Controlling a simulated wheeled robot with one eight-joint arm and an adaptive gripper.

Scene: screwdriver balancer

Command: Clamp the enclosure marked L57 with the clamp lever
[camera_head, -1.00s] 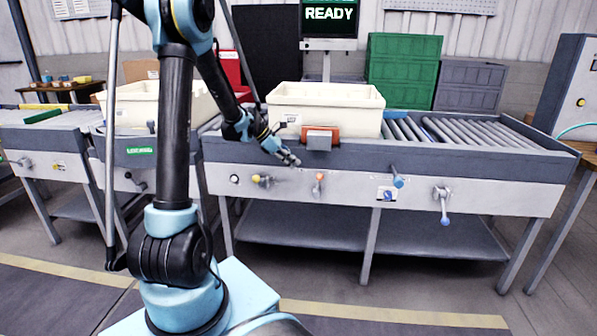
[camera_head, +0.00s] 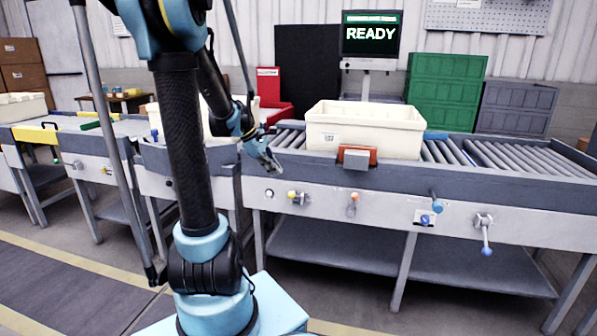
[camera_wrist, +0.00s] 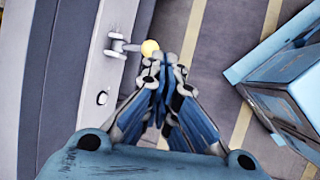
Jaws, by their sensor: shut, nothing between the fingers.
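A cream bin (camera_head: 365,130) with a small white label sits on the roller conveyor (camera_head: 508,158); the label is too small to read, so I cannot tell which enclosure is L57. An orange-red block (camera_head: 357,153) stands against the bin's front. My gripper (camera_head: 273,167) is shut and empty, above and left of the yellow knob.
Another cream bin (camera_head: 153,115) is partly hidden behind my arm at the left station. A screen (camera_head: 370,40) reads READY. Green crates (camera_head: 445,90) and grey crates (camera_head: 515,108) are stacked behind. Open floor lies in front of the conveyor.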

